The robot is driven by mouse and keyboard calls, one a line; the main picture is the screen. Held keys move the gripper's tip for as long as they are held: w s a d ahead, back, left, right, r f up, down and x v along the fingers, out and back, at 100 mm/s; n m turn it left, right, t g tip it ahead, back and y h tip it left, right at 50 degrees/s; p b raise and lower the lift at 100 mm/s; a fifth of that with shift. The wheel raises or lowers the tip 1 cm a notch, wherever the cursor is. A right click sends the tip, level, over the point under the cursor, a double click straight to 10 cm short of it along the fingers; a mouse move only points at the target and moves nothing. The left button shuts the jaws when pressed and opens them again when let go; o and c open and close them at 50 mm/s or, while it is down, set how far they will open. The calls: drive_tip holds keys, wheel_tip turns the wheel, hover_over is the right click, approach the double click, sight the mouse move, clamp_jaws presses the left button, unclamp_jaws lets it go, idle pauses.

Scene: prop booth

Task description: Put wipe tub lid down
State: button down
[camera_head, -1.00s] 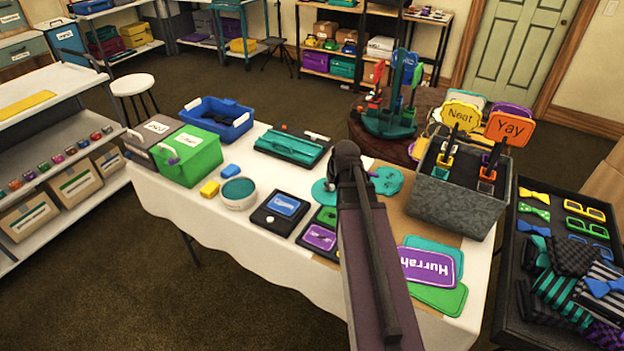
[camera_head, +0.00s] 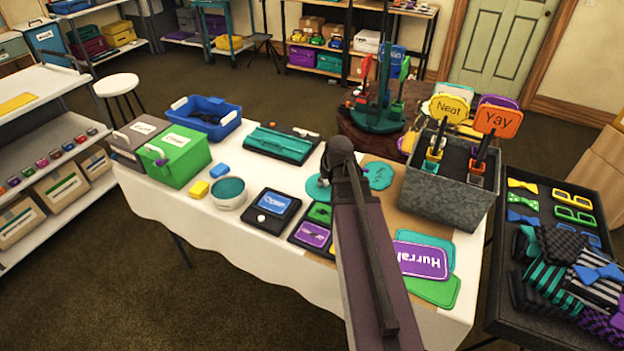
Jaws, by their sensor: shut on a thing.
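My gripper (camera_head: 325,180) is mostly hidden behind my own dark arm, over the middle of the white table. Only a small part of it shows, at the left of the arm. A teal rounded piece (camera_head: 315,188), which looks like the wipe tub lid, shows beside it, partly covered by the arm. My gripper is shut on it. I cannot tell whether the lid touches the table. A round white tub (camera_head: 228,199) with a teal inside, probably the wipe tub, stands open to the left.
A blue card on a black stand (camera_head: 273,207) and a purple one (camera_head: 312,235) lie nearby. A teal card (camera_head: 379,175) lies right of the arm. A grey bin (camera_head: 445,190) of signs stands at the right. The table's front left has bare cloth.

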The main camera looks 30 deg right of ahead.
sight(319, 189)
drive_tip(key=shift+w+a+f+n+y+b, duration=0.15)
drive_tip(key=shift+a+f+n+b, duration=0.25)
drive_tip(key=shift+f+b, duration=0.3)
drive_tip(key=shift+w+a+f+n+y+b, duration=0.1)
drive_tip(key=shift+a+f+n+y+b, duration=0.15)
drive_tip(key=shift+f+n+b, duration=0.3)
drive_tip(key=shift+w+a+f+n+y+b, duration=0.1)
drive_tip(key=shift+a+f+n+b, duration=0.25)
drive_tip(key=shift+f+b, duration=0.45)
drive_tip(key=shift+a+f+n+b, duration=0.35)
drive_tip(key=shift+f+n+b, duration=0.1)
drive_tip(key=shift+n, duration=0.05)
drive_tip(key=shift+w, duration=0.15)
drive_tip(key=w+d, duration=0.1)
drive_tip(key=w, duration=0.4)
drive_tip(key=w+d+f+b, duration=0.1)
drive_tip(key=w+d, duration=0.1)
drive_tip(key=w, duration=0.3)
drive_tip(key=w+d, duration=0.2)
drive_tip(key=w, duration=0.3)
drive_tip(key=shift+d+f, duration=0.1)
drive_tip(key=shift+f, duration=0.1)
drive_tip(key=shift+s, duration=0.1)
drive_tip(key=shift+f+b, duration=1.8)
drive_tip(key=shift+b, duration=0.2)
